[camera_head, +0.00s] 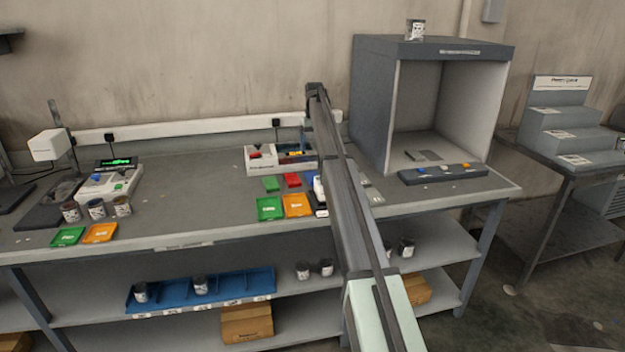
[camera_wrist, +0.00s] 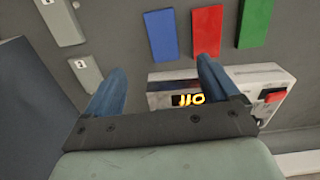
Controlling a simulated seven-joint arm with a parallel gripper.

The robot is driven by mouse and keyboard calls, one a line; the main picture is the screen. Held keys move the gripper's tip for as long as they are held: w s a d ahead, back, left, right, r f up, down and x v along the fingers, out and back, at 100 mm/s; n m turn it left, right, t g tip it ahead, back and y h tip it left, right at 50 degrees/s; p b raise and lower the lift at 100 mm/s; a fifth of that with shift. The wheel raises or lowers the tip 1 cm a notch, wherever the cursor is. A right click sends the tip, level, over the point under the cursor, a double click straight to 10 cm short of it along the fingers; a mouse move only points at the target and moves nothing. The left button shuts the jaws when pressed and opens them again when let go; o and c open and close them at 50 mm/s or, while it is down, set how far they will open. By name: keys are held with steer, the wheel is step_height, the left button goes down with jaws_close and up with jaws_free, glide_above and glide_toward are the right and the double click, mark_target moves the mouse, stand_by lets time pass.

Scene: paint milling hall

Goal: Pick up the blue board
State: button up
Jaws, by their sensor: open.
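The blue board (camera_wrist: 161,35) lies flat on the grey bench top in the wrist view, beyond my fingertips. My gripper (camera_wrist: 160,68) is open and empty, with its two blue fingers spread apart. The board is ahead of the gap between them, and neither finger is seen touching it. A red board (camera_wrist: 207,31) and a green board (camera_wrist: 254,23) lie to its right. In the head view, the red board (camera_head: 292,180) and green board (camera_head: 271,184) lie left of my arm.
A white device with a lit display (camera_wrist: 190,99) and a red part sits below the fingers in the wrist view. Two grey numbered plates (camera_wrist: 87,75) lie left. In the head view, green (camera_head: 270,208) and orange (camera_head: 296,205) trays sit near the bench edge, and a grey booth (camera_head: 375,110) stands right.

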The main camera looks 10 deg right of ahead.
glide_toward(313, 173)
steer(key=s+f, duration=0.3)
steer(key=shift+a, duration=0.15)
steer(key=shift+a+f, duration=0.2)
steer(key=shift+f, duration=2.6)
steer(key=c, duration=1.2)
steer(key=shift+o, duration=0.2)
steer(key=shift+r, duration=0.1)
